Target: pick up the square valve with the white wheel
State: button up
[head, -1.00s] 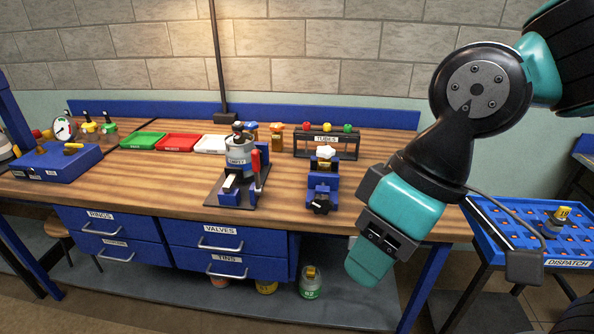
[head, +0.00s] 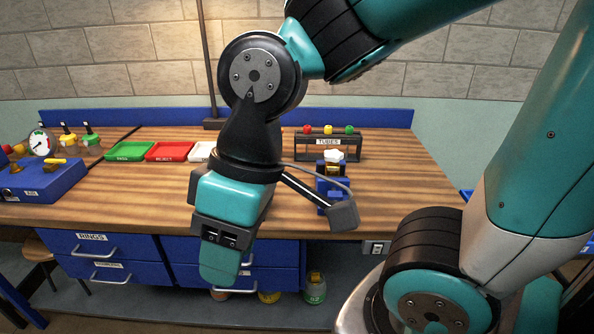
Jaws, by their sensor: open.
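The valve (head: 333,169) has a yellow, brass-like body with a white wheel (head: 334,155) on top. It sits upright in a blue holder (head: 325,187) on the wooden bench, right of the middle. My arm's dark bracket covers part of the holder. My gripper (head: 218,268) hangs pointing down in front of the bench's front edge, left of the valve and nearer to me. It is open and apart from the valve. Its fingers are seen from the side, so the gap between them is hard to see. Nothing shows in it.
A rack labelled TUBES (head: 327,145) with coloured balls stands behind the valve. Green (head: 130,151), red (head: 168,151) and white (head: 201,151) trays lie further left. A blue box (head: 40,181) is at the far left. My arm hides the bench's middle.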

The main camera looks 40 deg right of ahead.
aim_at(332, 168)
jog(key=z, duration=0.35)
jog(key=i, duration=0.85)
jog(key=z, duration=0.65)
